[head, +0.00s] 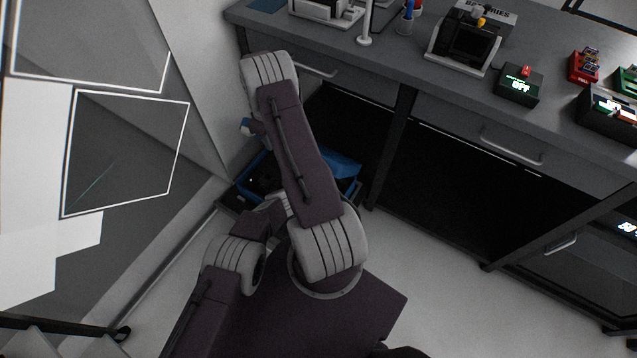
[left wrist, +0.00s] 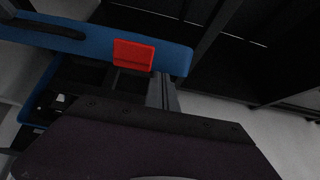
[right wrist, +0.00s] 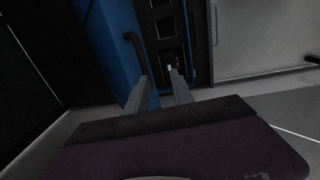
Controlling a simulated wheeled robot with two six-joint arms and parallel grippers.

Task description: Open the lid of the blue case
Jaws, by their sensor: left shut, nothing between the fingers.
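The blue case (head: 345,172) sits low, under the left end of the desk, partly hidden behind my arm in the head view. Its dark interior (head: 262,178) shows beside the arm. In the left wrist view the blue lid (left wrist: 175,56) stands raised from the dark interior, with a red latch (left wrist: 134,55) and a black handle (left wrist: 40,28). My left gripper (left wrist: 160,82) is shut and empty, close to the lid's edge near the latch; contact is unclear. My right gripper (right wrist: 158,76) is open and empty beside a blue panel of the case (right wrist: 112,45). The head view hides both grippers.
The grey desk (head: 400,75) stands above and right of the case, with a drawer handle (head: 315,70) just above my arm. A dark desk leg (head: 392,150) stands right of the case. A wall borders the left. The pale floor (head: 430,250) in front is clear.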

